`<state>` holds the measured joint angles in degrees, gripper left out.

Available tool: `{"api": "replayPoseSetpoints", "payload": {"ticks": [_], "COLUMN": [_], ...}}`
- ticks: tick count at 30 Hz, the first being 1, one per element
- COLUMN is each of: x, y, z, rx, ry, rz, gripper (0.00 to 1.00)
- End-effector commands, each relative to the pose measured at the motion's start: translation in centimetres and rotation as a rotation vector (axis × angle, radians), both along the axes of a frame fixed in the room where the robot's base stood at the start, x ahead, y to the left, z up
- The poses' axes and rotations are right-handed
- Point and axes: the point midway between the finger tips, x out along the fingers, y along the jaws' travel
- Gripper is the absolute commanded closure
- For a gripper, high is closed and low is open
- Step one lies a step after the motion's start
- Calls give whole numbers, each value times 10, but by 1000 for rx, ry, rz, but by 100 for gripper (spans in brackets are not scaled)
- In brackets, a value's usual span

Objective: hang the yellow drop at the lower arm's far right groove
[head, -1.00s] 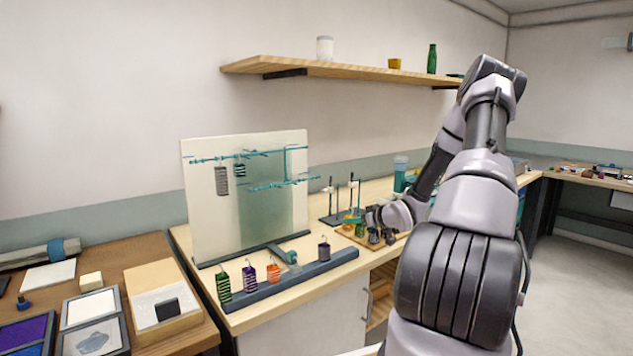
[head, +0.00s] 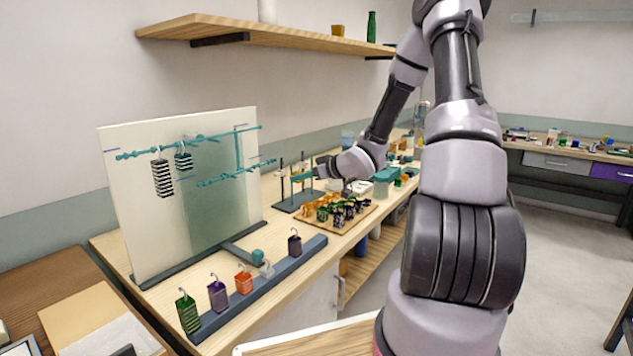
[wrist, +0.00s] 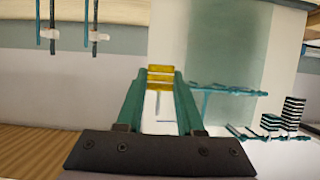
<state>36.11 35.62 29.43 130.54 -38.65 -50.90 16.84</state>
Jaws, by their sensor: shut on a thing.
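The yellow drop (wrist: 160,78) is a banded yellow block between the teal fingertips of my gripper (wrist: 160,73), which is shut on it. In the head view my gripper (head: 324,167) is above the table, right of the panel and apart from it. The lower teal arm (head: 232,175) runs across the panel's right part and its right end is bare. In the wrist view, which is upside down, this arm (wrist: 228,89) lies to the right of the held drop.
A white and glass panel (head: 130,200) backs the arms. In front, a dark rail (head: 262,290) holds green, purple, orange and dark drops. A wooden tray (head: 372,212) of small pieces and a rod stand (head: 292,205) are near my gripper. A shelf (head: 250,33) hangs above.

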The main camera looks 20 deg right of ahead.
Motion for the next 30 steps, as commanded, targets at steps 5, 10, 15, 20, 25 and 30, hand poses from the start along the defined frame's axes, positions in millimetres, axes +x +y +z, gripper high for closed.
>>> {"api": "replayPoseSetpoints", "payload": {"ticks": [5,10,15,20,25,30], "x": [7,17,29,39,50,61], "y": [7,15,22,30,38,46], "z": [1,1,1,0,0,1], "rx": [0,0,0,0,-1,0], "ry": [-1,-1,-1,-1,-1,-1], "rz": [4,4,2,2,3,3], "gripper": [100,100,100,100,100,100]}}
